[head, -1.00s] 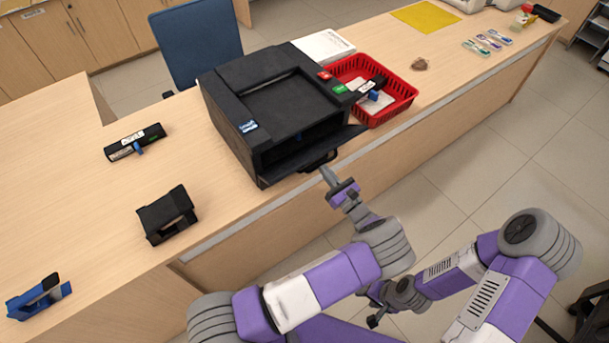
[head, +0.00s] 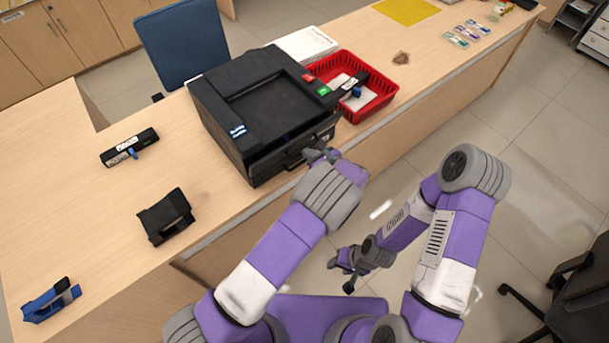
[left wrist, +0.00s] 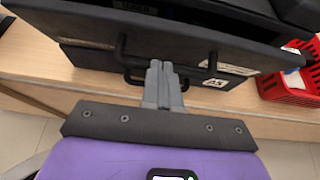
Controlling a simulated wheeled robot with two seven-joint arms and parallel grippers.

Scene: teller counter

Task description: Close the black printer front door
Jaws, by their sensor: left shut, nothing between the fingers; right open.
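The black printer (head: 265,95) stands on the counter near its front edge. Its front door (head: 290,152) is swung up close to the printer's front. In the left wrist view the door (left wrist: 75,28) fills the top, with a dark gap behind it at the upper right, so it does not look flush. My left gripper (head: 316,155) is shut and empty at the door's outer face. In the left wrist view its fingertips (left wrist: 160,66) are at the door by the dark handle; exact contact is unclear. My right gripper (head: 342,276) is open and empty, low in front of the counter.
A red basket (head: 382,103) with a paper and a black and blue item stands right of the printer. A black stapler-like item (head: 130,147), a black holder (head: 166,216) and a blue item (head: 52,299) lie left on the counter. A dark chair (head: 570,285) stands at right.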

